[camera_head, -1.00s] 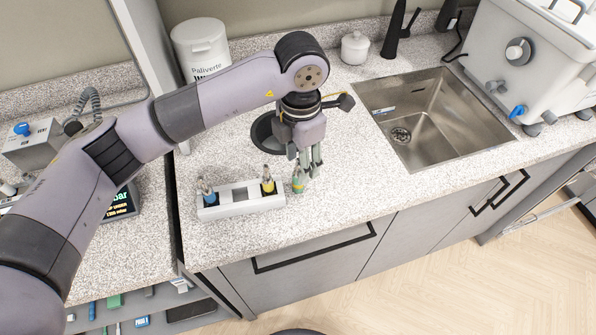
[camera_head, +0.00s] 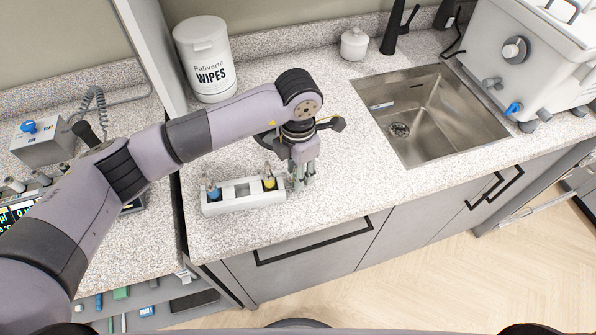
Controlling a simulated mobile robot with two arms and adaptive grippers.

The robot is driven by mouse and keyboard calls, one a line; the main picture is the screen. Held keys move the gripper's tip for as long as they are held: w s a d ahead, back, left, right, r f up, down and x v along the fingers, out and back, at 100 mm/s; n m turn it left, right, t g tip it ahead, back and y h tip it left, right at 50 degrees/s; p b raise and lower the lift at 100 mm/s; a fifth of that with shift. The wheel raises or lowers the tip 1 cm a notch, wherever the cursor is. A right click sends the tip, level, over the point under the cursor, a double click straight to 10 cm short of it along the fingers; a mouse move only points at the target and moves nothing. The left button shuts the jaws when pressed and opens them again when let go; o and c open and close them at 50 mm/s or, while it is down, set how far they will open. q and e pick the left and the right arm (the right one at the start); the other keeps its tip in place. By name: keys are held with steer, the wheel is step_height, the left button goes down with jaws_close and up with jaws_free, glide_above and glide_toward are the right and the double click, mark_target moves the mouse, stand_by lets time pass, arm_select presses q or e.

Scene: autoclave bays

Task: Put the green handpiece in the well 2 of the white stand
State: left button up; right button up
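The white stand (camera_head: 246,204) is on the speckled counter. A blue handpiece (camera_head: 212,191) is in its left well and a yellow handpiece (camera_head: 269,181) in its right well. The middle well (camera_head: 241,189) looks empty. My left gripper (camera_head: 303,182) points down just right of the stand, fingertips low over the counter. The green handpiece (camera_head: 297,185) is at the fingers and mostly hidden by them. I cannot tell whether the fingers are closed on it. My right gripper is not in view.
A wipes tub (camera_head: 203,62) and a small white lidded jar (camera_head: 354,46) stand at the back. A steel sink (camera_head: 440,115) with a black tap (camera_head: 393,28) lies to the right. A white autoclave (camera_head: 525,55) is at the far right. The counter between gripper and sink is clear.

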arm_select(q)
jaws_close()
steer(key=shift+r, duration=0.1)
stand_by(0.3)
